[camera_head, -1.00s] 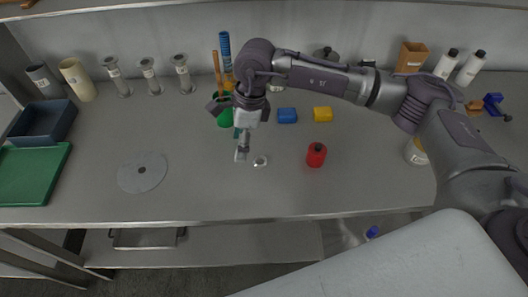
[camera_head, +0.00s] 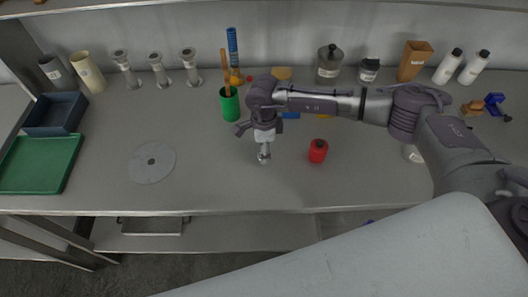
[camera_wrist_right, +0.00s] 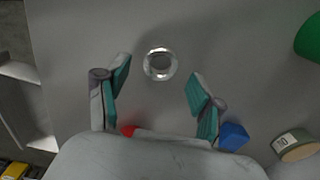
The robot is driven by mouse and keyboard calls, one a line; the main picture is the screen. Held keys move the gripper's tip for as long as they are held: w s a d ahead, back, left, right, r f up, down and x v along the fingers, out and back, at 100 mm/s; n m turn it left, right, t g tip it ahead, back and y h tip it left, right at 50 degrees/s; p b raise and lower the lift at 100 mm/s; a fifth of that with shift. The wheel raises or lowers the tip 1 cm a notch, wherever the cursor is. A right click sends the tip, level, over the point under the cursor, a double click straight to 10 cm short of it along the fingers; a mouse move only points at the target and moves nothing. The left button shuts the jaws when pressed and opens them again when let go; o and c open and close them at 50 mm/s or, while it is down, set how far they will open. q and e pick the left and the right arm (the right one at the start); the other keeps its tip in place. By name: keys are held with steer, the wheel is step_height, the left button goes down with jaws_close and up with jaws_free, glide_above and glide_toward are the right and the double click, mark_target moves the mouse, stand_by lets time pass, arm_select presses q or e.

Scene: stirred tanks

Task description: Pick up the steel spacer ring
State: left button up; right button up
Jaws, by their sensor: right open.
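The steel spacer ring (camera_wrist_right: 160,64) lies flat on the bench top in the right wrist view, a shiny ring with a dark middle. It sits just beyond and between the fingertips, apart from both. My right gripper (camera_wrist_right: 160,78) is open, with teal finger pads and nothing between them. In the head view, my right gripper (camera_head: 264,155) points down over the ring's place and mostly hides the ring. My left gripper is not in view.
A red bottle (camera_head: 318,151) stands right of the gripper. A green cup (camera_head: 230,104) with tools stands behind left. A grey disc (camera_head: 152,163) lies to the left, beside a green tray (camera_head: 41,163). The bench front between disc and bottle is clear.

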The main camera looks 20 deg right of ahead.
steer(key=shift+f, duration=1.3)
steer(key=c, duration=1.1)
steer(key=shift+r, duration=0.15)
